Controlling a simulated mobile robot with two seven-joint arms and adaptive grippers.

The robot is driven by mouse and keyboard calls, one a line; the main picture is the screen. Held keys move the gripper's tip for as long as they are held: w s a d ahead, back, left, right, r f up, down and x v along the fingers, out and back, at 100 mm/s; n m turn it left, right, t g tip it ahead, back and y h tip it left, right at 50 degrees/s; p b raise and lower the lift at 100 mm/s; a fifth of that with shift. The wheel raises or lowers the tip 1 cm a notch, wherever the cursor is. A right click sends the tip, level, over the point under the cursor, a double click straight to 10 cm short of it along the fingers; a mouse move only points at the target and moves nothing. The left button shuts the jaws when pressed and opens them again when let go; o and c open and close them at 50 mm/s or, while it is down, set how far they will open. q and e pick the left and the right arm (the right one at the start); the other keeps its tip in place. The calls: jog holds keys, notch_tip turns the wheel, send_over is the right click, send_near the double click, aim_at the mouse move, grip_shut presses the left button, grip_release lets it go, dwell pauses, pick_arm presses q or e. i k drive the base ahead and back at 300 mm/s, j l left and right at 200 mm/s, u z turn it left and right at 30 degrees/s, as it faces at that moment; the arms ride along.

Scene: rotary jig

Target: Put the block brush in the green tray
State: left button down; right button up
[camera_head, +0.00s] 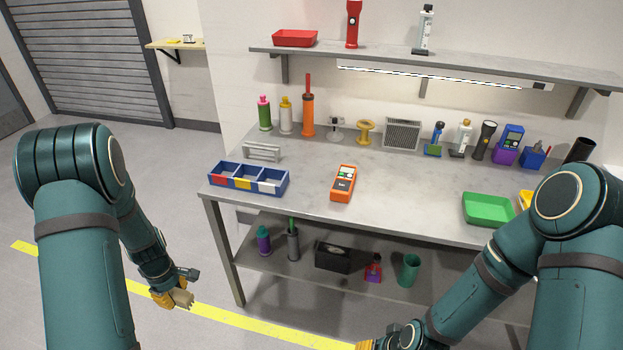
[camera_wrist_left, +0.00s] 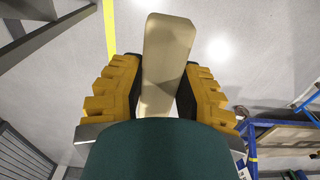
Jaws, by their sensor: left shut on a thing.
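The block brush (camera_head: 184,298) is a pale tan wooden block. My left gripper (camera_head: 172,298) is shut on it, low over the floor to the left of the workbench. In the left wrist view the block brush (camera_wrist_left: 168,55) stands out lengthwise from between the yellow fingers of the left gripper (camera_wrist_left: 160,95). Its bristles cannot be made out. The green tray (camera_head: 488,209) lies on the right part of the bench top and looks empty. My right gripper (camera_head: 368,345) is at the bottom edge, mostly cut off.
The bench top (camera_head: 400,190) is clear between an orange meter (camera_head: 343,184) and the green tray. A blue divided bin (camera_head: 248,179) sits at the left front corner. Several bottles and tools line the back. A lower shelf (camera_head: 335,285) holds several items.

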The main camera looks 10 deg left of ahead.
aim_at(485, 214)
jog(key=z, duration=1.4)
